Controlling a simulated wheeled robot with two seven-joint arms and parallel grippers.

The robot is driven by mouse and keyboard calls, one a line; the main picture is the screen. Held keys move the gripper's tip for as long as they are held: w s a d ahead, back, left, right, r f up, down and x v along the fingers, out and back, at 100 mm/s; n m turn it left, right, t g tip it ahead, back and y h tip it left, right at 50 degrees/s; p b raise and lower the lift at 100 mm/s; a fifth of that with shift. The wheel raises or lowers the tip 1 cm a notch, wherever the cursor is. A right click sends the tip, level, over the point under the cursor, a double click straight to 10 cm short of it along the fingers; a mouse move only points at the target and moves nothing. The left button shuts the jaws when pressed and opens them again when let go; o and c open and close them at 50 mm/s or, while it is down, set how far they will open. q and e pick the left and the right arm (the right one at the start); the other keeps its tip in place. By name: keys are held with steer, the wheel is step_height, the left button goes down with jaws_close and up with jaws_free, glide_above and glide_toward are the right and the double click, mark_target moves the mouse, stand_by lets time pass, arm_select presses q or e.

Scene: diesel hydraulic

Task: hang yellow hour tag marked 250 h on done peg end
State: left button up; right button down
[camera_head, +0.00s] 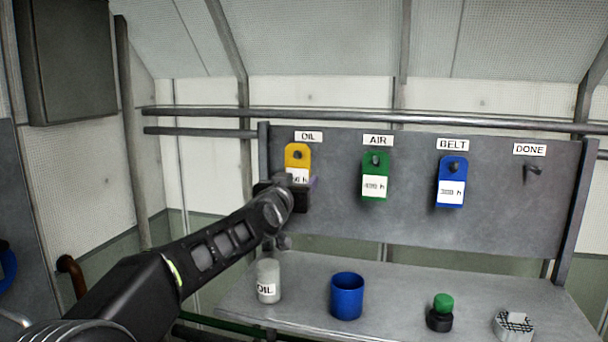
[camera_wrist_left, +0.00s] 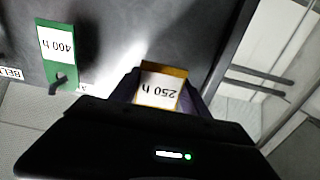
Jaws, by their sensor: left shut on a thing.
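The yellow hour tag (camera_head: 297,156) hangs at the peg under the OIL label on the grey board. My left gripper (camera_head: 299,188) is shut on its lower part, covering some of the white label. In the left wrist view the tag (camera_wrist_left: 160,87) reads 250 h, upside down, between the fingers (camera_wrist_left: 160,92). The DONE peg (camera_head: 532,170) is bare, at the right end of the board below its DONE label (camera_head: 529,149). My right gripper does not show.
A green tag (camera_head: 375,188) hangs under AIR and a blue tag (camera_head: 451,192) under BELT, between the yellow tag and the DONE peg. The shelf (camera_head: 405,325) below holds an OIL bottle (camera_head: 268,282), a blue cup (camera_head: 347,297) and a green-topped item (camera_head: 441,311).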

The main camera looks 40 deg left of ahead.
arm_select(q)
steer(key=shift+b+v, duration=0.4)
steer(key=shift+v, duration=0.55)
steer(key=shift+r, duration=0.1)
steer(key=shift+s, duration=0.1)
steer(key=shift+b+v, duration=1.2)
steer(key=shift+v, duration=1.25)
steer(key=shift+d, duration=0.1)
